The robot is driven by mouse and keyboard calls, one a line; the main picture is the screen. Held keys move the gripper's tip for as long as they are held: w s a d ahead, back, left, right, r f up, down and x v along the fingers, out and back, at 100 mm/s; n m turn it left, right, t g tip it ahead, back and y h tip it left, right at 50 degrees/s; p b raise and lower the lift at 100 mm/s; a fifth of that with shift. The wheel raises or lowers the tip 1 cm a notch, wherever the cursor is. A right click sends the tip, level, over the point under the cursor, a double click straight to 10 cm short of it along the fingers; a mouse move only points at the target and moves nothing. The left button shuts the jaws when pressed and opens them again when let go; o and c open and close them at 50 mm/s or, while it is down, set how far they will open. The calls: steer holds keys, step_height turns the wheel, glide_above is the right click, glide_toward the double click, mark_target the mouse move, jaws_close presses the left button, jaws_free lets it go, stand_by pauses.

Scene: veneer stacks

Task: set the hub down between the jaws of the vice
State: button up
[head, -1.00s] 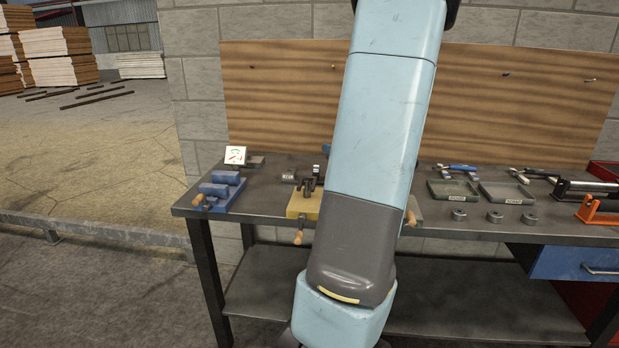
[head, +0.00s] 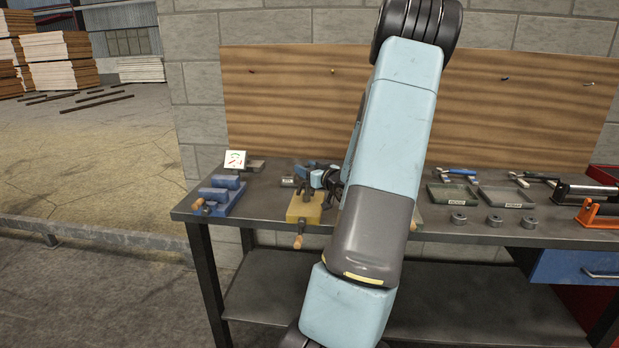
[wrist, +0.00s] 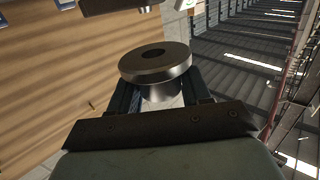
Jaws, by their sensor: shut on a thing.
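The hub (wrist: 158,64) is a dark metal disc with a central hole on a narrower shiny barrel. It fills the middle of the wrist view. My gripper (wrist: 160,95) is shut on its barrel, with a finger on each side. A blue vice (head: 219,194) stands further left. I cannot tell in the head view whether the hub is between the jaws or touches them.
A card with red and green marks (head: 235,160) stands behind the blue vice. Two shallow trays (head: 507,197), several metal rings (head: 458,218) and an orange tool (head: 598,213) lie to the right on the bench (head: 420,240). My arm hides the bench's middle.

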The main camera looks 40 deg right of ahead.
steer(key=shift+w+f, duration=0.15)
steer(key=shift+f, duration=0.7)
steer(key=shift+w+f, duration=0.1)
steer(key=shift+f, duration=0.7)
steer(key=shift+f, duration=0.1)
steer(key=o, duration=1.2)
steer(key=shift+f, duration=0.1)
